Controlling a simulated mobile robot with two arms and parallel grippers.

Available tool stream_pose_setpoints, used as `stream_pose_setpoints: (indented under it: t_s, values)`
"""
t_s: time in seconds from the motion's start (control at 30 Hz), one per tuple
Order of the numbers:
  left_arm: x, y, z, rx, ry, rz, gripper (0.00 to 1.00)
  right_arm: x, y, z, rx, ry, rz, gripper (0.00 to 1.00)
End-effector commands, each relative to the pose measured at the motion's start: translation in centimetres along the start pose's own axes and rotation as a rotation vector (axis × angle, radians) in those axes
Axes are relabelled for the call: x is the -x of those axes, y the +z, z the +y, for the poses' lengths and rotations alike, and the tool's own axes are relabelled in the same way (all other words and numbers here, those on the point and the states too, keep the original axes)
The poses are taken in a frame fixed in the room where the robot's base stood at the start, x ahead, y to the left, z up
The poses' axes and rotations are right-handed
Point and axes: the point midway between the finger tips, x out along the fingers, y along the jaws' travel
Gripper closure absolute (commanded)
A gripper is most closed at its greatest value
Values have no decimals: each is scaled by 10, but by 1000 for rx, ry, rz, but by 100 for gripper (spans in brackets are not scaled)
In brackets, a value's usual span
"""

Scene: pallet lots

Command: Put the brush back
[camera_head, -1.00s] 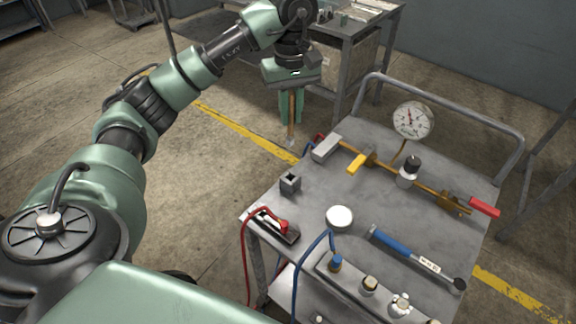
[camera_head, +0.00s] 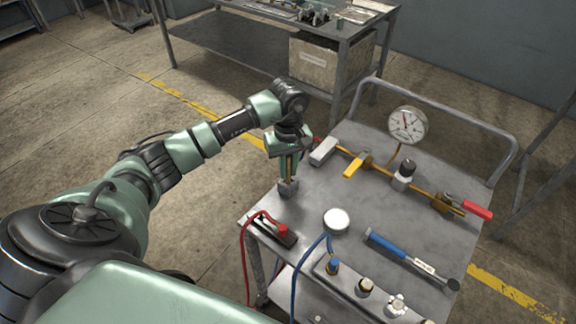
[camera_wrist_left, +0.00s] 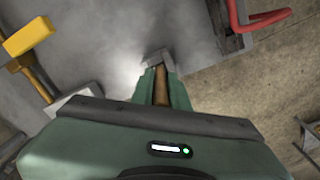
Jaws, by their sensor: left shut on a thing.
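My left gripper (camera_head: 288,167) is shut on the brush (camera_head: 289,161), whose thin brown handle stands upright between the fingers. The handle also shows in the left wrist view (camera_wrist_left: 161,86). Directly below is the small grey square holder (camera_head: 288,188) near the trolley's left edge; it shows in the wrist view (camera_wrist_left: 158,58) just past the fingertips. The brush's lower end meets the holder in the picture, but its tip is hidden, so I cannot tell how deep it sits. My right gripper is not in view.
A dial gauge (camera_head: 407,125) stands at the back. A red-cabled block (camera_head: 273,229) sits near the holder.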

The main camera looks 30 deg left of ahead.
Motion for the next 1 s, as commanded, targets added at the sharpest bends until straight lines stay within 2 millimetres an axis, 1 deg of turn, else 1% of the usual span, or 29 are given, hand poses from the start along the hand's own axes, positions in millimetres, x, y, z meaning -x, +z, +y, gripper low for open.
stream_pose_setpoints:
  t_s: [0.2, 0.33, 0.37, 0.4, 0.43, 0.77, 0.83, 0.87, 0.93, 1.0]
  values:
    - [0, 0, 0, 0, 1, 1, 100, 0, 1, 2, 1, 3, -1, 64]
    - [-5, -1, 0, 0, 1, 2, 100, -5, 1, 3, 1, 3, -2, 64]
    - [-3, 0, 0, 0, 0, 1, 79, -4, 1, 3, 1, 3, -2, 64]
    - [-3, 0, 0, 0, 0, 1, 68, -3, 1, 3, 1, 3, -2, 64]
    - [-3, 0, 0, 0, 0, 1, 63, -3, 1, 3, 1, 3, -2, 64]
    - [-1, 0, 0, 0, 0, 1, 63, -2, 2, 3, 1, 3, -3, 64]
    - [3, 0, 0, 0, 1, 0, 63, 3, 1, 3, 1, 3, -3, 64]
    - [4, -1, 1, 0, 2, 3, 63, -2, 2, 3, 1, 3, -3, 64]
    - [13, -2, 1, 0, 3, 5, 63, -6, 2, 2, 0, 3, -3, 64]
    - [27, -2, 0, -2, 3, 7, 63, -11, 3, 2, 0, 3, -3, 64]
